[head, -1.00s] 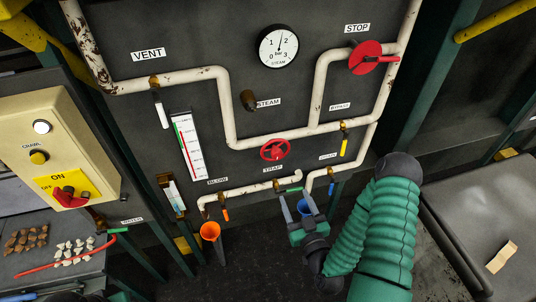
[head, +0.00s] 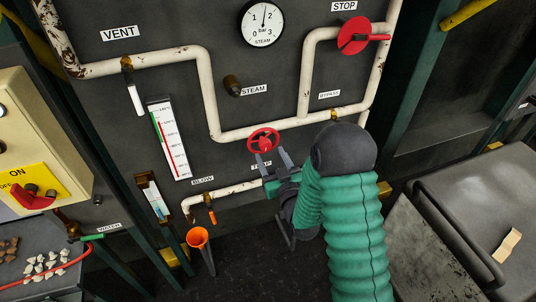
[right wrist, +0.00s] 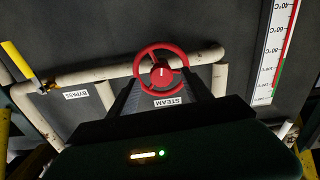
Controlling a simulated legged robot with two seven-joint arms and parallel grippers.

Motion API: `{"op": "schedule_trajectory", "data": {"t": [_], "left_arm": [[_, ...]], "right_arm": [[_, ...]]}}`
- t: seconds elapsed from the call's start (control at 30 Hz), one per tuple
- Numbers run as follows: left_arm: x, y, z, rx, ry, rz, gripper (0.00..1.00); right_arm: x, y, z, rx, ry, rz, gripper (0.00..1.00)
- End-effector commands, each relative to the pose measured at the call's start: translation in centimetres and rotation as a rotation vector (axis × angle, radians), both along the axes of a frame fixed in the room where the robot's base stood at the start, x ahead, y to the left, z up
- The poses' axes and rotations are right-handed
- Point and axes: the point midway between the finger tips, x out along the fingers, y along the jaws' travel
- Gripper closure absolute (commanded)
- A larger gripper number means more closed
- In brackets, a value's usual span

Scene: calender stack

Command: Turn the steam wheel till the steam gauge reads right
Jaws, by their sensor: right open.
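The red handwheel (head: 263,141) sits on the pipe panel, below the STEAM label (head: 254,90) and above a partly covered label. It also shows in the right wrist view (right wrist: 161,70). The round white steam gauge (head: 262,23) is at the top; its needle points nearly straight up, between 1 and 2 bar. My right gripper (head: 272,157) is open just below and in front of the wheel. In the right wrist view its two fingers (right wrist: 163,92) point toward the wheel, one on each side; I cannot tell whether they touch it. My left gripper is not in view.
White pipes (head: 240,133) run around the wheel. A red STOP handle (head: 355,37) is at upper right, a brass stub (head: 232,86) left of the STEAM label. An orange funnel (head: 198,237) stands low left. A grey table (head: 465,205) is at right.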

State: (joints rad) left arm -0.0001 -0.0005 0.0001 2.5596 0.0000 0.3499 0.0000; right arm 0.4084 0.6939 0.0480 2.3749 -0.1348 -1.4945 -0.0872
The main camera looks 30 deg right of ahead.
Motion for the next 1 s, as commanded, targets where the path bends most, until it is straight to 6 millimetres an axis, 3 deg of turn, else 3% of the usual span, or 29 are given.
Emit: {"op": "schedule_trajectory", "data": {"t": [0.2,0.47,0.9,1.0], "left_arm": [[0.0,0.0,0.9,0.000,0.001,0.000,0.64],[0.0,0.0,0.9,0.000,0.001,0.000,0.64],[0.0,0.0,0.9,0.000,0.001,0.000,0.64],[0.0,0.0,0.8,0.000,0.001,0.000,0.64]], "right_arm": [[2.8,-0.6,0.2,0.000,0.000,0.001,0.42],[3.0,-0.7,0.0,0.000,0.000,0.001,0.42],[3.0,-0.7,0.0,-0.001,0.000,0.001,0.97],[3.0,-0.7,0.0,0.001,0.000,0.001,1.00]]}}
